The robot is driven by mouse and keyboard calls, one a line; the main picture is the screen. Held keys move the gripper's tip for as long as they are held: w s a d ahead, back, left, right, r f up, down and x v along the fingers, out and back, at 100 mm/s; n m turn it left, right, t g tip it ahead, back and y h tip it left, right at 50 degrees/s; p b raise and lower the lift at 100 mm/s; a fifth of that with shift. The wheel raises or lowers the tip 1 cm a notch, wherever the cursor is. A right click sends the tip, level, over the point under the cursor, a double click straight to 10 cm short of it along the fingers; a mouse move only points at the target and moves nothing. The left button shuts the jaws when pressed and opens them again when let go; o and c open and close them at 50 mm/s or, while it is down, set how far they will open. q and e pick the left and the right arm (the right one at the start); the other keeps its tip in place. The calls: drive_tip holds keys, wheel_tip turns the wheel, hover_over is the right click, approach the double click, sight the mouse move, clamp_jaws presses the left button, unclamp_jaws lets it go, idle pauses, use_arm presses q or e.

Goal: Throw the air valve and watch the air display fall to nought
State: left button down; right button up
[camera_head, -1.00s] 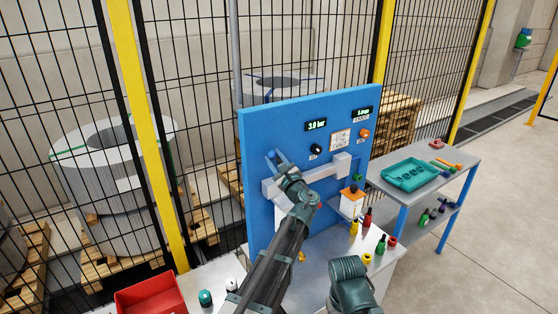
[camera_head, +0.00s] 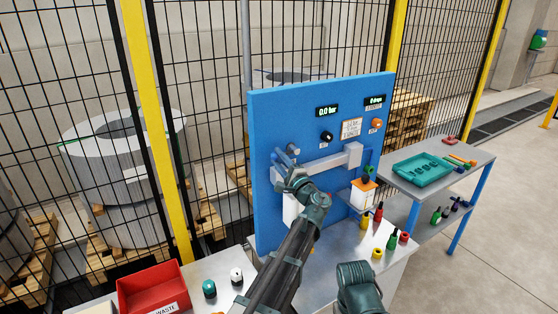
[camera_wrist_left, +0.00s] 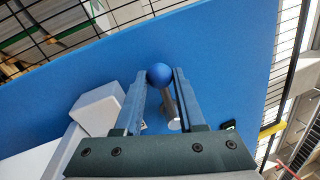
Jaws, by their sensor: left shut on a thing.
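The air display (camera_head: 327,111) on the upright blue panel (camera_head: 262,115) reads 0.0 bar. My left gripper (camera_head: 284,155) is at the left part of the panel. In the left wrist view its fingers (camera_wrist_left: 159,76) are shut on the valve lever, whose blue ball knob (camera_wrist_left: 158,74) and grey stem show between them. The lever is mostly hidden by the gripper in the head view. My right gripper is not in view; only a dark part of my right arm shows at the bottom.
A second display (camera_head: 375,101), a black knob (camera_head: 327,136) and an orange knob (camera_head: 377,123) are on the panel. A red waste bin (camera_head: 150,290) and several small bottles stand on the bench. A teal tray (camera_head: 422,170) lies on the side table at right.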

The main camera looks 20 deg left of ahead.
use_arm(q)
drive_tip(key=shift+f+n, duration=0.25)
drive_tip(key=shift+n, duration=0.25)
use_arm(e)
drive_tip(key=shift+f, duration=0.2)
use_arm(q)
drive_tip(key=c, duration=0.5)
unclamp_jaws()
drive_tip(key=shift+s, duration=0.1)
